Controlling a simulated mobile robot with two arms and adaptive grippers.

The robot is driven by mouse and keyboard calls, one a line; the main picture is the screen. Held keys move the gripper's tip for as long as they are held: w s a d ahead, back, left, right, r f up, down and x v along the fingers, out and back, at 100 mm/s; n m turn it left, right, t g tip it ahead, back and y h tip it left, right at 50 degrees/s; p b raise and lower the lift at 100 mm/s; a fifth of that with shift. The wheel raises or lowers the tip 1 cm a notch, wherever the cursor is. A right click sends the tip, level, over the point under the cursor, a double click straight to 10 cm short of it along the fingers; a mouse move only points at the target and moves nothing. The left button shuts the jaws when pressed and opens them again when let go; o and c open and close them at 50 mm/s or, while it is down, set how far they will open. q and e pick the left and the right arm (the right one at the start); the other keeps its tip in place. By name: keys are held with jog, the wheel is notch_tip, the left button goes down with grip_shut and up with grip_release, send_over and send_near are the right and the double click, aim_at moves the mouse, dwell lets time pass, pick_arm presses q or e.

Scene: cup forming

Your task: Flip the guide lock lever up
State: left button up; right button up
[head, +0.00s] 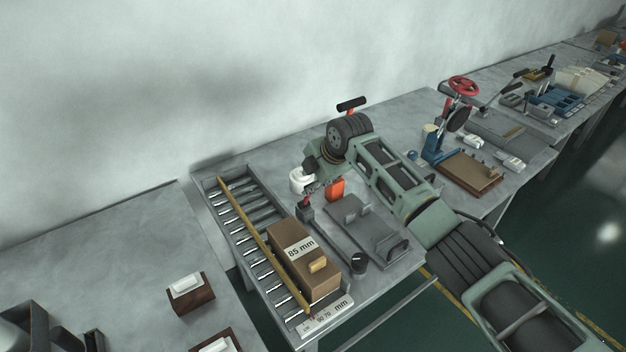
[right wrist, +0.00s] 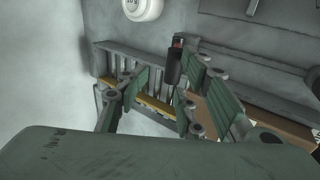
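The guide lock lever, a dark piece with a red part (head: 306,202), stands beside the roller conveyor, near its right edge. In the right wrist view the lever (right wrist: 175,62) is a black handle with a red end, seen between my finger pads. My right gripper (head: 313,188) hangs just above and behind the lever. In the wrist view it is open (right wrist: 168,78), one pad on each side of the handle, with gaps visible; contact cannot be told. The yellow guide rail (head: 258,237) runs along the rollers. My left gripper is not in view.
A brown box marked 85 mm (head: 297,247) sits on the conveyor against the rail. A white round container (head: 297,176), an orange block (head: 336,189) and a grey fixture (head: 368,228) stand close to the gripper. A dark knob (head: 357,262) is nearer the front edge.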

jog(key=shift+w+a+r+p, duration=0.2)
jog(key=shift+r+p, duration=0.6)
jog(key=shift+r, duration=0.75)
jog(key=shift+w+a+r+p, duration=0.15)
jog(key=shift+r+p, duration=0.6)
jog(key=shift+r, duration=0.75)
jog(key=shift+d, duration=0.1)
jog(key=v, duration=1.2)
